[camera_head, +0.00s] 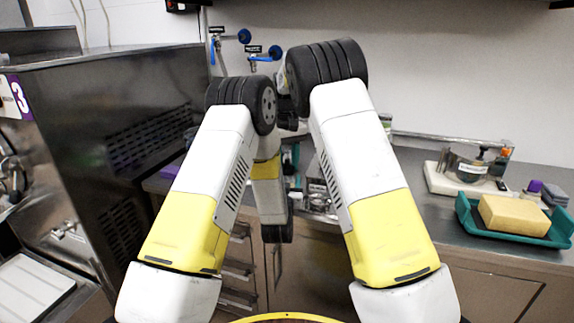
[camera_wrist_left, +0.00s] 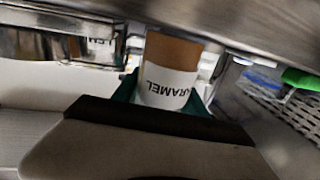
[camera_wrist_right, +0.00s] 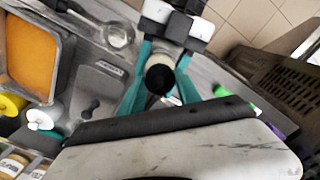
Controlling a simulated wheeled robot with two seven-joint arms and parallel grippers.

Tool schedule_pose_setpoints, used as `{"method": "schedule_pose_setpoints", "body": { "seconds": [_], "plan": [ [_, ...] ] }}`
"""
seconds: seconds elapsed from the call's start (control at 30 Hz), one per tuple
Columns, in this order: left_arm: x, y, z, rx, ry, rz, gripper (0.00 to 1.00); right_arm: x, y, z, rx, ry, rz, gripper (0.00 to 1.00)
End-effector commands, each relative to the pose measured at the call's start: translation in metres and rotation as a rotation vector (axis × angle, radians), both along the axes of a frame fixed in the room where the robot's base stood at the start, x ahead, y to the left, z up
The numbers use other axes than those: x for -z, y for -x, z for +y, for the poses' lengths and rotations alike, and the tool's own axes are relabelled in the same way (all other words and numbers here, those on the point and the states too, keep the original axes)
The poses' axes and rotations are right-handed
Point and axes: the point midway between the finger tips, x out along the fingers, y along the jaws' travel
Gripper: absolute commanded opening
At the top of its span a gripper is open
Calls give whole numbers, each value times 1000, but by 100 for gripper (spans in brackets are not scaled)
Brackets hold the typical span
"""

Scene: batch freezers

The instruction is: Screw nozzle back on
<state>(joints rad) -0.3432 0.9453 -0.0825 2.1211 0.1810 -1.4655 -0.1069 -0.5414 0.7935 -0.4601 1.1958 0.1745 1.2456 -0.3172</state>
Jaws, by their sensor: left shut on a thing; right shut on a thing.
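In the left wrist view, my left gripper (camera_wrist_left: 168,97) has its teal fingers shut around a container (camera_wrist_left: 168,82) with a brown upper part and a white label reading "CARAMEL", upside down in this picture. In the right wrist view, my right gripper (camera_wrist_right: 161,80) has its teal fingers on either side of a small dark round piece (camera_wrist_right: 160,77), shut on it. I cannot tell whether the two held things touch.
A steel machine (camera_head: 120,130) stands at the left. On the counter at right are a yellow sponge (camera_head: 515,215) in a teal tray (camera_head: 470,218) and a white board (camera_head: 438,180) with a steel container. Blue-handled taps (camera_head: 262,52) are on the back wall. Bottles (camera_wrist_right: 42,120) stand left in the right wrist view.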

Motion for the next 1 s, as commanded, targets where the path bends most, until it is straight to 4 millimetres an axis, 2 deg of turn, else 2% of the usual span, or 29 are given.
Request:
{"method": "schedule_pose_setpoints", "body": {
  "seconds": [0.07,0.1,0.2,0.5,0.63,0.77,1.0],
  "plan": [
    [-1,0,0,0,0,-1,0,0,0,0,0,0,0,0],
    [-1,0,0,0,0,-1,0,0,0,0,0,0,0,46],
    [-1,0,0,0,0,-1,0,0,0,0,0,0,0,65],
    [-1,0,0,0,0,-2,0,-1,0,0,-1,0,0,65],
    [-1,0,0,0,0,-1,0,-9,0,0,0,0,-1,65],
    [-1,0,0,0,0,-1,0,-32,-1,0,-1,-1,-4,65],
    [-1,0,0,0,0,-1,0,-83,-1,0,-1,-1,-4,65]
  ]
}}
